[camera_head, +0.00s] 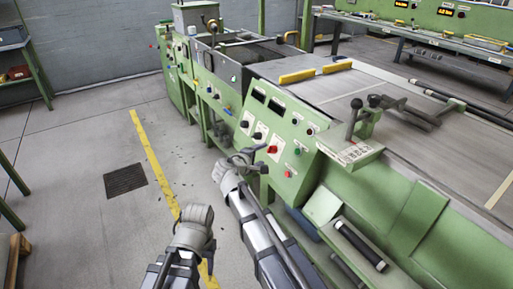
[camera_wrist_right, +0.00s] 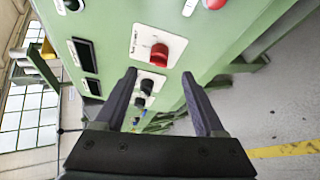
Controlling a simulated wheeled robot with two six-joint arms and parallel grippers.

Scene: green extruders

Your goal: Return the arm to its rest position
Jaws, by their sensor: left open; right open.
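My right gripper (camera_head: 246,160) is at the front of the green machine's control panel (camera_head: 285,140). The right wrist view shows the same gripper (camera_wrist_right: 158,82) with its two dark fingers apart and nothing between them. A red knob (camera_wrist_right: 159,54) on a white plate is on the panel beyond the fingertips; in the head view the red knob (camera_head: 272,149) is just right of the gripper. I cannot tell whether a finger touches the panel. My left gripper (camera_head: 192,228) is lower left, over the floor and apart from the machine; its fingers are hardly visible.
The green machine (camera_head: 420,215) fills the right side, with levers (camera_head: 355,115) on top. A yellow line (camera_head: 150,155) and a dark floor grate (camera_head: 125,180) lie on open grey floor to the left. A shelf (camera_head: 28,60) stands at the far left.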

